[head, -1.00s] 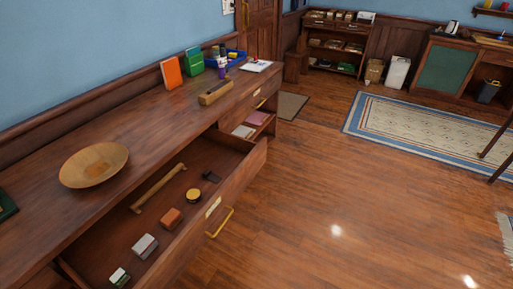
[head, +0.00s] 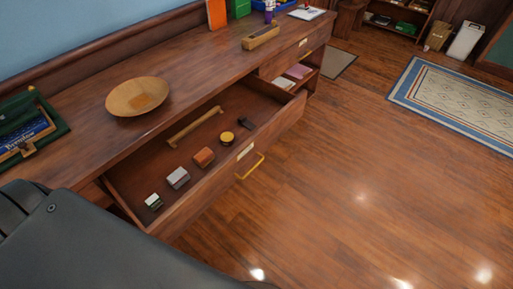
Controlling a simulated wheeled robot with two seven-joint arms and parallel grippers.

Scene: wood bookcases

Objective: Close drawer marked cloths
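A wide wooden drawer (head: 190,203) in the long wooden cabinet stands pulled out. It has a brass handle (head: 250,167) and a small pale label (head: 245,151), too small to read. Inside lie a wooden rod, a yellow-topped round tin, a dark small item and several small blocks. Farther along, a second drawer (head: 306,79) also stands partly open, with white and pink flat folded things (head: 298,71) in it. Above it is a shut drawer front with a pale label (head: 303,43), unreadable here. Neither gripper is in view; a dark part of mine fills the lower left corner.
On the cabinet top (head: 190,70) are a wooden bowl (head: 138,96), a wooden block holder (head: 261,37) and a green-framed box (head: 28,130). The wooden floor right of the drawers is clear up to a blue-edged rug (head: 455,105). A small mat (head: 338,64) lies behind.

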